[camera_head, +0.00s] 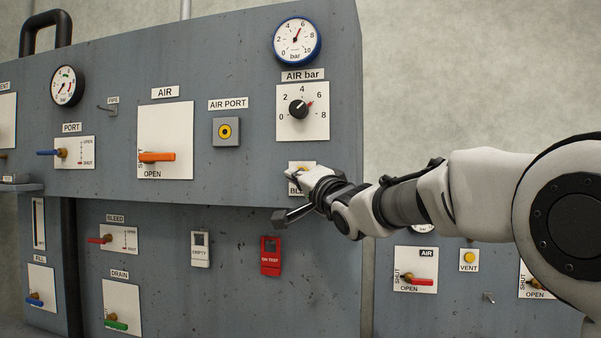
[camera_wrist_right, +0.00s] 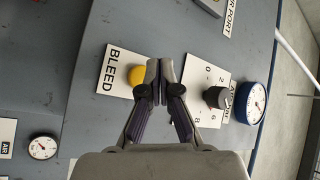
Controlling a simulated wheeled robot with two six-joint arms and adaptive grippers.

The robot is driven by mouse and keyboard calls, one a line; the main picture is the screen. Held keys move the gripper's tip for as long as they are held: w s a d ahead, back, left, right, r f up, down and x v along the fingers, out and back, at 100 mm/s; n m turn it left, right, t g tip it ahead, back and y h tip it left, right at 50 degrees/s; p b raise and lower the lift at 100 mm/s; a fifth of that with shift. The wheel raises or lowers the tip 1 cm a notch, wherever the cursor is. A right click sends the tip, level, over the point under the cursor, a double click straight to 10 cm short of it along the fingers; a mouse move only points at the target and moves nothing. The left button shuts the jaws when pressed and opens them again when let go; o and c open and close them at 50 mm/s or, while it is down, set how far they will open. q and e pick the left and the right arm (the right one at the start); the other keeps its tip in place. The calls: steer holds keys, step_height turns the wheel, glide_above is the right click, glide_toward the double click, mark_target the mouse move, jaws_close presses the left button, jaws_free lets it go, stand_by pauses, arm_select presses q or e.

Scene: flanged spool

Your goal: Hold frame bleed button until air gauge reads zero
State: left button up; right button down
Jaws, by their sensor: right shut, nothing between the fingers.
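The air gauge (camera_head: 297,41), blue-rimmed, sits above the AIR bar label; its needle points up and slightly right, near 6, well off zero. It also shows in the wrist view (camera_wrist_right: 256,103). The yellow bleed button (camera_wrist_right: 137,75) is on a white BLEED plate (camera_wrist_right: 113,75), which my right gripper partly covers in the head view. My right gripper (camera_wrist_right: 160,70) is shut and empty. Its fingertips are beside the button, on the side toward the regulator knob; I cannot tell whether they touch it. My left gripper is not in view.
The regulator knob (camera_head: 298,109) on its dial plate is above the bleed plate. The AIR valve's orange lever (camera_head: 157,157) and the AIR PORT (camera_head: 226,131) are to the left. A red tag (camera_head: 271,256) hangs below. A yellow VENT button (camera_head: 468,257) is at lower right.

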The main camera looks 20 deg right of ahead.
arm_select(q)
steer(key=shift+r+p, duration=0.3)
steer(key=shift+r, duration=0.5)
arm_select(e)
steer(key=shift+w+d, duration=0.5)
steer(key=shift+w, duration=0.25)
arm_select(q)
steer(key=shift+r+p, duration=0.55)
arm_select(e)
steer(key=shift+w+d, duration=0.25)
steer(key=shift+w, duration=0.1)
